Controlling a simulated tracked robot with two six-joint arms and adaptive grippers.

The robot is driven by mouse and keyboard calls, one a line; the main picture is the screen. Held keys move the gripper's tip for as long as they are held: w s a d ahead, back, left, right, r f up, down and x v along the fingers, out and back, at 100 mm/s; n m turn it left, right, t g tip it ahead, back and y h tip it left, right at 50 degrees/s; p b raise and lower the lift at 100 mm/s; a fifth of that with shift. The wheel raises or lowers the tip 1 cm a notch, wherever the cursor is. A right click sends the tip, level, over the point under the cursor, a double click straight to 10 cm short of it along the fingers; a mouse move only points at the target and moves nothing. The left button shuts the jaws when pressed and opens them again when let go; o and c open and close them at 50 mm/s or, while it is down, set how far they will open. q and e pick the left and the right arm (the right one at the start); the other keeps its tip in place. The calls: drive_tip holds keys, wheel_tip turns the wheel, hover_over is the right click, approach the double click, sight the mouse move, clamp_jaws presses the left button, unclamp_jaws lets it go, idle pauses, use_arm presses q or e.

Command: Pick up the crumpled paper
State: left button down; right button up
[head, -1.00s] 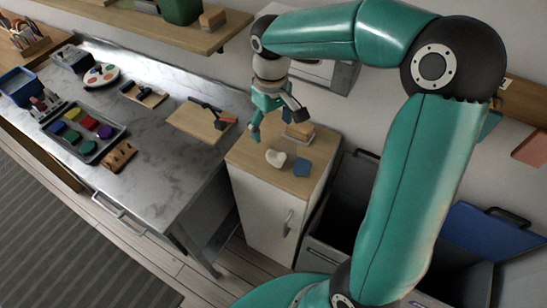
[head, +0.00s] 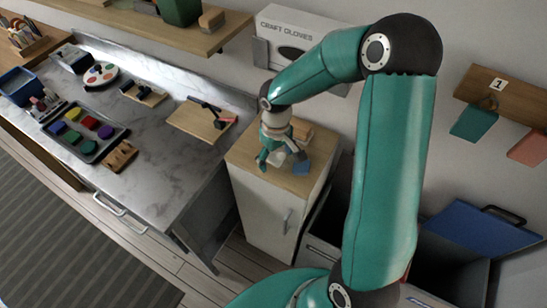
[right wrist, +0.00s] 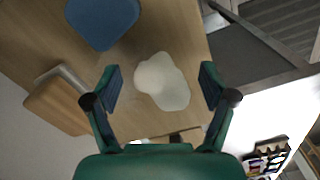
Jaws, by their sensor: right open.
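The crumpled paper is a small white lump (right wrist: 162,82) on the wooden top of a white cabinet (head: 262,215). In the head view the paper (head: 277,158) is partly hidden by my right gripper. My right gripper (head: 282,160) points down over the cabinet top with its fingers apart. In the right wrist view the open gripper (right wrist: 160,75) has one finger on each side of the paper, with gaps between them and nothing held. My left gripper is not in view.
A blue flat piece (head: 302,168) lies close beside the paper. A wooden block with a pale layer (right wrist: 58,100) lies on the same top. A marble counter (head: 150,165) with a paint tray stands left. An open dark bin (head: 440,268) stands to the right.

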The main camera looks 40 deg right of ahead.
drive_tip(key=c, duration=0.8)
drive_tip(key=shift+r, duration=0.1)
